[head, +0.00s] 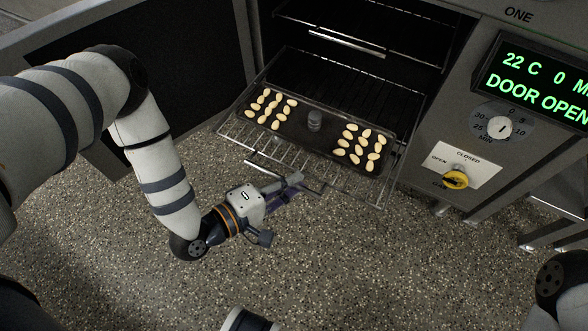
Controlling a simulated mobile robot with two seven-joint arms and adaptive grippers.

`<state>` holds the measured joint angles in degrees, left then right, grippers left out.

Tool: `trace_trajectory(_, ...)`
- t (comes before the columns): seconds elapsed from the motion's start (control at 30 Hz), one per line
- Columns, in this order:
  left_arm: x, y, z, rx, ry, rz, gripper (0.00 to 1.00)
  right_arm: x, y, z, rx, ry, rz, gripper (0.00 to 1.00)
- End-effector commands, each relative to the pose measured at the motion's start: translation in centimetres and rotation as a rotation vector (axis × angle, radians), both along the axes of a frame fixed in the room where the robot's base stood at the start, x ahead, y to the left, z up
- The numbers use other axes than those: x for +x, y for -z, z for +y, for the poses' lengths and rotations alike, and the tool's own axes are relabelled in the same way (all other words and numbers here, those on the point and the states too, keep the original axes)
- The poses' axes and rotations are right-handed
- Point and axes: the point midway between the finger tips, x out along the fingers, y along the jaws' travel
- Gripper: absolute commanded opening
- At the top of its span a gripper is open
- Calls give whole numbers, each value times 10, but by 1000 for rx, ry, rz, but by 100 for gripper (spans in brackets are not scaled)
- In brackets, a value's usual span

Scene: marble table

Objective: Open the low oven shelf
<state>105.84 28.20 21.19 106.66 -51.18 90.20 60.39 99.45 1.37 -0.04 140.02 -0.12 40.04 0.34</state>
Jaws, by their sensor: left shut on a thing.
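The low oven shelf (233,131) is a wire rack that sticks out of the open oven front. A dark tray (333,130) rests on it, with small pale oval pieces in two groups and a dark cylinder between them. The shelf's bar handle (262,170) runs along its front edge. My left gripper (288,187) is at the right part of this handle, with its fingers shut on it. The fingers partly hide the handle there. My right gripper is not in view.
The oven door (150,65) stands open at the left. An upper shelf with a handle (347,43) is inside the oven. At the right are a display (535,85) reading DOOR OPEN, a dial (499,127) and a yellow knob (455,180). The speckled floor in front is clear.

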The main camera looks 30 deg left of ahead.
Motion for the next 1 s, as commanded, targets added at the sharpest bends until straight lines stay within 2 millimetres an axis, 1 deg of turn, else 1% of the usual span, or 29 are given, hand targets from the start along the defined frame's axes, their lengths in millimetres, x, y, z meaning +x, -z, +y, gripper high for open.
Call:
trace_trajectory(0.27,0,-1,-1,-4,2,-1,0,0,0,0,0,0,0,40)
trace_trajectory(0.3,0,-1,-1,-4,2,-1,13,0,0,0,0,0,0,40)
trace_trajectory(0.37,0,-1,-1,-4,2,-1,27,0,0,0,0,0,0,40)
trace_trajectory(0.4,0,-1,-1,-3,2,-1,30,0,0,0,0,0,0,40)
trace_trajectory(0.7,-2,-1,1,-1,1,0,30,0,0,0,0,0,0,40)
trace_trajectory(0.77,-9,-2,4,-1,1,3,30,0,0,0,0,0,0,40)
trace_trajectory(0.83,-22,-5,10,-1,0,4,30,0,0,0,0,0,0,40)
trace_trajectory(1.0,-64,-16,30,-2,-1,5,30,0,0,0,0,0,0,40)
